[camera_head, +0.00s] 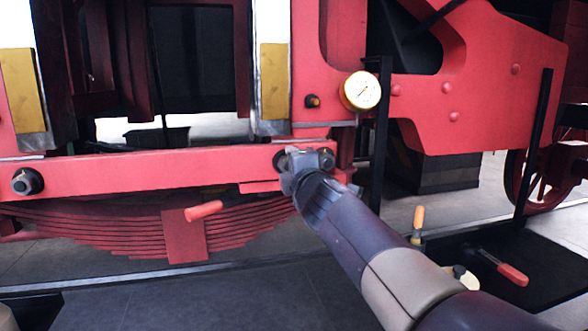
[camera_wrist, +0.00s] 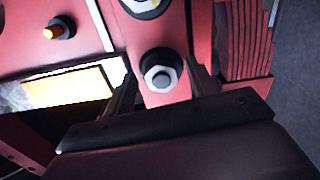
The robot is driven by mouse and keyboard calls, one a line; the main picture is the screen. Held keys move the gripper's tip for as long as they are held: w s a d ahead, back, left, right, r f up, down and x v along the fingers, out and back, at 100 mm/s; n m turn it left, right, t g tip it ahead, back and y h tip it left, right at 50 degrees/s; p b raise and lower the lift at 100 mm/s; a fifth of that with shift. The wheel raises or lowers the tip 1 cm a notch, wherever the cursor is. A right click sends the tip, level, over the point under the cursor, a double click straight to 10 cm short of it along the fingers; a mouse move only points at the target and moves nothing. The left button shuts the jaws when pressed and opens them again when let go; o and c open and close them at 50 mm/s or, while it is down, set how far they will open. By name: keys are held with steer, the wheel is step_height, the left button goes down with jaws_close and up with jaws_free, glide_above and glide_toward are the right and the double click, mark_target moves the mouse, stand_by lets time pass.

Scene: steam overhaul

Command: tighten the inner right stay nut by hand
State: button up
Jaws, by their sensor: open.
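The inner right stay nut (camera_wrist: 160,76) is a pale hex nut with a dark, round centre. It sits on the red beam (camera_head: 130,174), and its dark edge shows beside my gripper in the head view (camera_head: 279,160). My gripper (camera_wrist: 160,70) is open, with one finger on each side of the nut in the wrist view. I cannot tell whether the fingers touch it. In the head view my gripper (camera_head: 294,168) covers most of the nut. Another nut (camera_head: 327,158) sits just to the right. A dark nut (camera_head: 27,181) is at the beam's left end.
A white dial gauge (camera_head: 361,90) and a small orange-tipped knob (camera_head: 312,101) are above my gripper. A leaf spring (camera_head: 125,228) with a red handle (camera_head: 203,211) hangs below the beam. Red-handled (camera_head: 510,273) and orange-handled (camera_head: 418,219) tools are at the lower right.

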steer(key=v, duration=1)
steer(key=shift+s, duration=0.35)
steer(key=shift+w, duration=0.15)
steer(key=x, duration=1)
steer(key=shift+w, duration=0.3)
steer(key=shift+s, duration=0.15)
steer(key=v, duration=1)
steer(key=w+a+n+p, duration=0.2)
steer(key=w+n, duration=0.7)
steer(key=n, duration=0.9)
steer(key=shift+w+a+r, duration=0.3)
steer(key=shift+a+r, duration=0.15)
steer(key=shift+a, duration=0.4)
